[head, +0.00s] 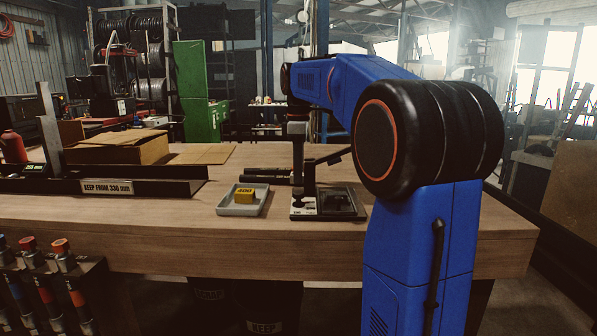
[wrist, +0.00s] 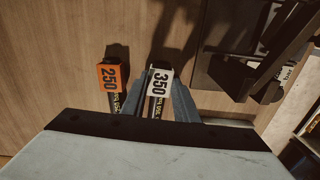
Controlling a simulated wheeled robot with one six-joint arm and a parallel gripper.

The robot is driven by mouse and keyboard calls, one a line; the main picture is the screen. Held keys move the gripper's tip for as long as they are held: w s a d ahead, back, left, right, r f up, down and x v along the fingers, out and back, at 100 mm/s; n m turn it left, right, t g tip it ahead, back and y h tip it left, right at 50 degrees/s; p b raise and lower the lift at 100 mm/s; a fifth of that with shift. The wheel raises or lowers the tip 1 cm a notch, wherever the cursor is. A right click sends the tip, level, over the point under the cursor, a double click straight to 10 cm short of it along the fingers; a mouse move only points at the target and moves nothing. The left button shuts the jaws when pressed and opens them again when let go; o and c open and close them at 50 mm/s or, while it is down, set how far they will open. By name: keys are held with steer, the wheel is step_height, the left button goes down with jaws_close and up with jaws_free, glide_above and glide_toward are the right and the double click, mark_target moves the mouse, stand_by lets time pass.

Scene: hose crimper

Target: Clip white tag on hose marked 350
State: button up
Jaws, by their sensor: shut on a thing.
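In the wrist view, the white tag (wrist: 160,83) marked 350 is between the fingertips of my gripper (wrist: 165,98), which is shut on it. A dark hose with pale print (wrist: 152,110) shows just below the tag, in line with it; whether the tag grips it, I cannot tell. To the left, an orange tag (wrist: 111,77) marked 250 sits at a second printed hose (wrist: 115,104), apart from my fingers. In the head view, my gripper (head: 298,168) points down at the right end of the black hoses (head: 268,175); the white tag cannot be made out there.
A black and white bench device (head: 330,205) with a lever stands close to my gripper. A grey tray (head: 232,211) holds a yellow tag (head: 244,195) marked 400. A long black ledge (head: 160,188) and a cardboard box (head: 118,148) are at left. The front of the table is clear.

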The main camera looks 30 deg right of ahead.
steer(key=shift+f, duration=0.1)
steer(key=o, duration=1.2)
steer(key=shift+r, duration=4)
steer(key=shift+a, duration=0.1)
